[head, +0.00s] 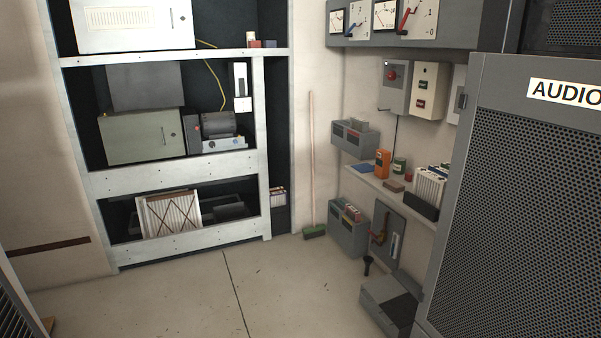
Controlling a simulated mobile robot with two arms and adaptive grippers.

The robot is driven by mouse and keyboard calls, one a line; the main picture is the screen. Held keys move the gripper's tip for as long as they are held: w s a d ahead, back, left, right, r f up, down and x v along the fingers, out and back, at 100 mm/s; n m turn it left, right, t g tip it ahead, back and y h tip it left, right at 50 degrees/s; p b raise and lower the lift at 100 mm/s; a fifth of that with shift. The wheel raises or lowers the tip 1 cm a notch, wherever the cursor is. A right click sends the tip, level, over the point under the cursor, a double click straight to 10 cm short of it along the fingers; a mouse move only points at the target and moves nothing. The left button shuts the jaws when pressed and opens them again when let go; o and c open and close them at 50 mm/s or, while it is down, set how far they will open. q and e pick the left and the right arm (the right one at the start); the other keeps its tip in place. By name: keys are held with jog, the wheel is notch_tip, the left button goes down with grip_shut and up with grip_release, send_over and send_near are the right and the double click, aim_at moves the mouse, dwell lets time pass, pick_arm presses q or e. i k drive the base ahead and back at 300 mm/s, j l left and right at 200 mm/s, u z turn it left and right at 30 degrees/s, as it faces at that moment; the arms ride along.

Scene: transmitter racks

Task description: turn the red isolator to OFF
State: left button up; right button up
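A red-handled lever switch (406,19) is on a pale plate in the grey panel (460,37) at the top right. It looks like the red isolator. Its handle slants up and to the right from a low pivot. Small markings stand at the plate's right side, but I cannot read clearly which position the handle is at. The panel's top is cut off by the picture's edge. Neither of my grippers is in view.
A large mesh-fronted cabinet marked AUDIO (520,200) stands close at the right, beside the panel. Below the panel are a grey box with a red button (391,76), a cluttered shelf (372,183) and a floor box (384,297). Open floor (190,295) lies in the middle.

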aim_at(392, 75)
jog(key=i+j, duration=0.15)
jog(key=i, duration=0.45)
jog(key=i+j, duration=0.15)
jog(key=i, duration=0.4)
jog(key=i+j+u, duration=0.1)
jog(key=i, duration=0.5)
